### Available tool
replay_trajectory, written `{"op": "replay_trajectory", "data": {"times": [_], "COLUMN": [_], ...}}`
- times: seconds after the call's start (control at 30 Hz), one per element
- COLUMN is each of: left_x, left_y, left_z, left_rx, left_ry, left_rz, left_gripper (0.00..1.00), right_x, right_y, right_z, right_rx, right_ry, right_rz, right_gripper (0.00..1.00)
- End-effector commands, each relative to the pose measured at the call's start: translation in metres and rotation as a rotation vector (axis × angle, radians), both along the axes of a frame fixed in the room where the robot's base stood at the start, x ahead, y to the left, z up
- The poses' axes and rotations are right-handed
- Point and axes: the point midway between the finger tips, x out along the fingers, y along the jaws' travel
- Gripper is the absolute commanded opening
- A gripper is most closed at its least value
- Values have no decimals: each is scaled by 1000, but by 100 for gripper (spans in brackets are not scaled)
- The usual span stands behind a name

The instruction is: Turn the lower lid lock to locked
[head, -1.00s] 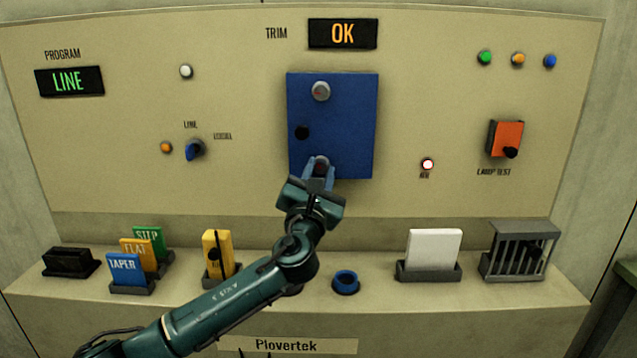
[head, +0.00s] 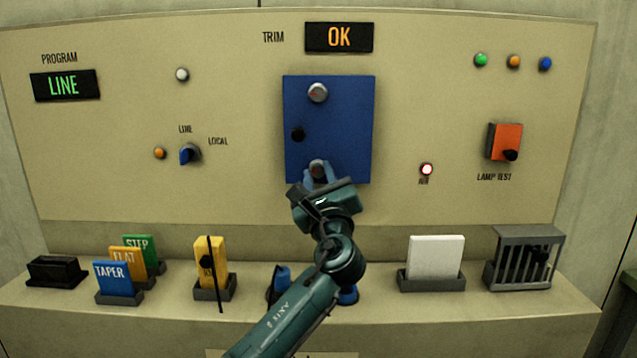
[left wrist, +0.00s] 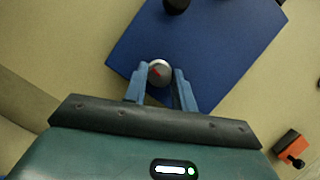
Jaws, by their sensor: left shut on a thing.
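The blue lid (head: 345,130) is on the panel, with a round grey upper lock (head: 317,92) and a grey lower lock (head: 317,167). My left gripper (head: 318,175) comes from below and is shut on the lower lock. In the left wrist view the lower lock (left wrist: 160,72) sits between the tips of the two blue fingers (left wrist: 159,88), and a red mark shows on its face. The fingers cover part of its sides. My right gripper is not in view.
A black knob (head: 298,134) is on the lid's left side. The ledge below holds coloured cards (head: 118,280), a yellow card (head: 211,262), a white card (head: 436,257) and a grey cage (head: 526,258). My arm hides part of the ledge's middle.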

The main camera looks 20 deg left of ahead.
Motion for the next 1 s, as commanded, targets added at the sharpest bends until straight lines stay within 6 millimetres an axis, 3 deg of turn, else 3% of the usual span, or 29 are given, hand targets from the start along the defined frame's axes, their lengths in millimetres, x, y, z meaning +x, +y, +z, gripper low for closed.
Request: {"op": "replay_trajectory", "data": {"times": [0.3,0.87,0.9,1.0], "left_x": [0,0,0,0], "left_y": [-1,-1,-1,-1], "left_z": [0,1,1,1], "left_rx": [-130,-160,-159,-159], "left_ry": [-37,-47,-46,-46], "left_rz": [0,-1,0,0], "left_gripper": [4,4,27,36], "right_x": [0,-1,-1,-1], "right_y": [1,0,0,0], "right_z": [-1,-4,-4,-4], "right_rx": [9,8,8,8], "right_ry": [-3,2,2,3], "right_rz": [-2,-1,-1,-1], "right_gripper": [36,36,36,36]}}
